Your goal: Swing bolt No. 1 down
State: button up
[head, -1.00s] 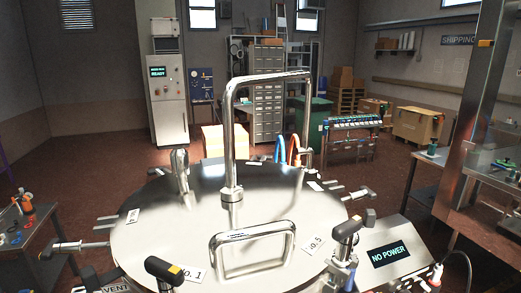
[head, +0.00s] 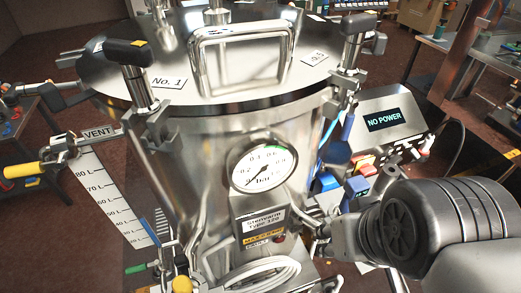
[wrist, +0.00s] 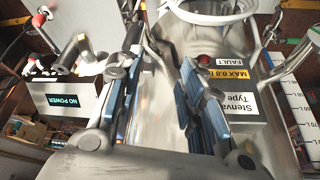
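Bolt No. 1 (head: 140,90) stands upright at the front left of the round steel lid (head: 215,83), beside the "No. 1" label (head: 168,83). Its black T-handle (head: 128,50) has a yellow mark and sits above the lid's rim. My gripper (wrist: 163,68) is open in the wrist view, with blue-padded fingers apart and nothing between them. It is low in front of the vessel, near the type plate (wrist: 238,104). In the head view my arm comes in from the lower right, well below and right of bolt No. 1; the fingers are hard to make out there.
Bolt No. 5 (head: 351,50) stands upright at the lid's right. A pressure gauge (head: 262,165) and hoses sit on the vessel's front. A yellow-handled vent valve (head: 25,169) projects left. The "NO POWER" box (head: 385,118) and coloured connectors are at right.

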aim_at(145, 103)
jog(key=j+u, duration=0.1)
jog(key=u, duration=0.25)
jog(key=k+j+u, duration=0.1)
jog(key=u, duration=0.3)
jog(key=j+u, duration=0.1)
jog(key=u, duration=0.25)
